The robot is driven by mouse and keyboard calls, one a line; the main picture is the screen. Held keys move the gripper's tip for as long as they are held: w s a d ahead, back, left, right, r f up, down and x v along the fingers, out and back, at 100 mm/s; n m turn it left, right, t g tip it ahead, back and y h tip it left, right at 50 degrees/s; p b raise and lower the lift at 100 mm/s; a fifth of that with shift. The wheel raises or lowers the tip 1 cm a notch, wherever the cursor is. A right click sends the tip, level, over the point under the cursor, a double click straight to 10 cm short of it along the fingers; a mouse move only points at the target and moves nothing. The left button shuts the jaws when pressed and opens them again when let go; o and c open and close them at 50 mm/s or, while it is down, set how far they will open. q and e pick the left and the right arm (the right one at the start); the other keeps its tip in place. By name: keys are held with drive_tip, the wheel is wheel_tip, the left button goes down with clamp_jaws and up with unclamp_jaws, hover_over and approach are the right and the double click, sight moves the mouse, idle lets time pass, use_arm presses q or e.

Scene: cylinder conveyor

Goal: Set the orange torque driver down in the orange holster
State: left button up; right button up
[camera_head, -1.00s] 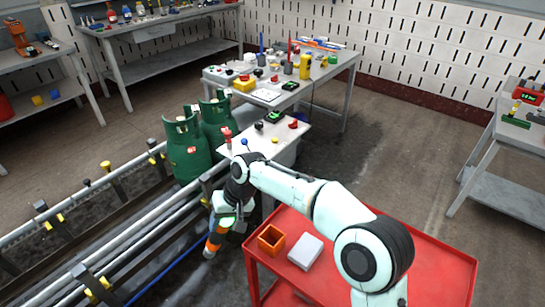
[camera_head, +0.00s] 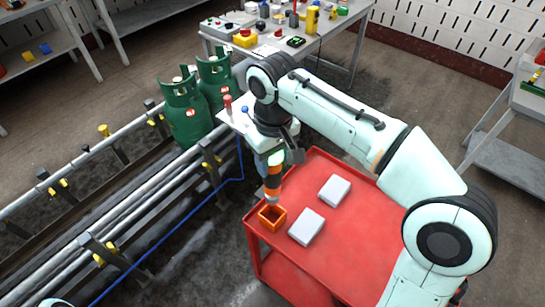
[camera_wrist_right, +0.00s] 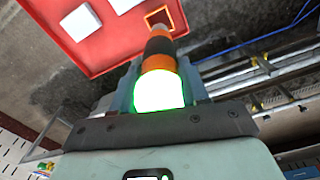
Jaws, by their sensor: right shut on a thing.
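My right gripper (camera_head: 276,157) is shut on the orange torque driver (camera_head: 273,182), which hangs nearly upright with its grey tip down. The driver's orange and dark body also shows in the right wrist view (camera_wrist_right: 159,50), with a bright green-lit part between the fingers. The orange holster (camera_head: 264,222) is a square, open box at the near left corner of the red cart. The driver's tip appears at the holster's far rim; I cannot tell whether it is above or inside the opening. The holster shows past the tip in the wrist view (camera_wrist_right: 176,14). My left gripper is not in view.
Two white boxes, a near one (camera_head: 307,227) and a farther one (camera_head: 334,190), lie on the red cart (camera_head: 350,255) right of the holster. Green gas cylinders (camera_head: 186,112) and conveyor rails (camera_head: 150,225) stand to the left. The cart's right part is clear.

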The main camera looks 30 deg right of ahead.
drive_tip(key=shift+r+p, duration=0.3)
drive_tip(key=shift+p, duration=0.1)
wheel_tip(320, 180, down, 4)
drive_tip(key=shift+r+b, duration=0.25)
drive_tip(key=shift+b, duration=0.95)
drive_tip(key=shift+f+b, duration=0.55)
drive_tip(key=shift+f, duration=0.3)
drive_tip(key=shift+p, duration=0.35)
drive_tip(key=shift+w, duration=0.1)
drive_tip(key=shift+f, duration=0.15)
